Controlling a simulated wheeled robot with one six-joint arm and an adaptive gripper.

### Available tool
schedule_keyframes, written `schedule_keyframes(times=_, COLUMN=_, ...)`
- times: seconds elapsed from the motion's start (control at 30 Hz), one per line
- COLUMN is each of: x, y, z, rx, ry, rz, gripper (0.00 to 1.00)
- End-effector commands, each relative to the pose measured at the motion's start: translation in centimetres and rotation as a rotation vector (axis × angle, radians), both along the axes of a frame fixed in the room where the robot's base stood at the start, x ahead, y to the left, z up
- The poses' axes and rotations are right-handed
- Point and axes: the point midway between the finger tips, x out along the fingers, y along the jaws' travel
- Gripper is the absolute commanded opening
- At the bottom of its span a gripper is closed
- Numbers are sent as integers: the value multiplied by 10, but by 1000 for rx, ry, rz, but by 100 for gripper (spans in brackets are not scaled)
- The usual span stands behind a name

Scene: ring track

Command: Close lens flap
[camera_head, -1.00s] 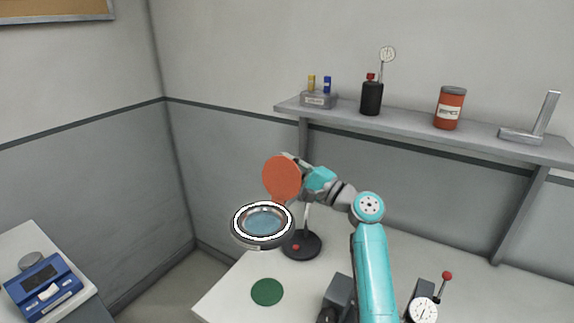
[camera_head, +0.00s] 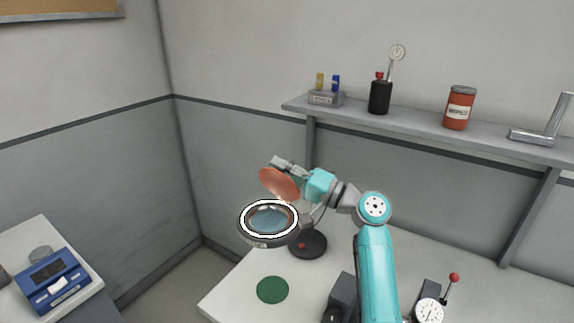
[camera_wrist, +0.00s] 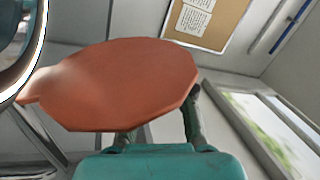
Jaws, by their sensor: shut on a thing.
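The orange-red round lens flap (camera_head: 279,184) stands tilted above the magnifier lens ring (camera_head: 268,221), partly lowered over its far side. My gripper (camera_head: 285,165) is at the flap's upper edge and is shut on it. In the wrist view the flap (camera_wrist: 120,85) fills the middle, with my gripper's fingers (camera_wrist: 158,125) at its edge, partly hidden behind it. Part of the lens ring (camera_wrist: 22,50) shows at the left of that view. The lens glass is still visible under the flap in the head view.
The lamp's dark round base (camera_head: 308,244) stands on the white table (camera_head: 235,290) near a green disc (camera_head: 272,290). A dial gauge (camera_head: 429,310) is at the front right. A wall shelf (camera_head: 420,125) with several items runs behind my arm.

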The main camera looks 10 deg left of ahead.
Motion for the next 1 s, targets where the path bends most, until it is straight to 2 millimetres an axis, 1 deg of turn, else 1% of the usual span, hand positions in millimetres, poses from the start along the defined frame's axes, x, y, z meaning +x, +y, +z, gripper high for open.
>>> schedule_keyframes(times=0.27, x=-25, y=9, z=-8, rx=-90, ry=-245, rz=1, gripper=0)
schedule_keyframes(times=0.5, x=-44, y=16, z=-19, rx=-169, ry=-460, rz=1, gripper=0)
schedule_keyframes(times=0.8, x=-63, y=23, z=-38, rx=-263, ry=-718, rz=1, gripper=0)
schedule_keyframes(times=1.0, x=-71, y=26, z=-50, rx=-313, ry=-857, rz=1, gripper=0)
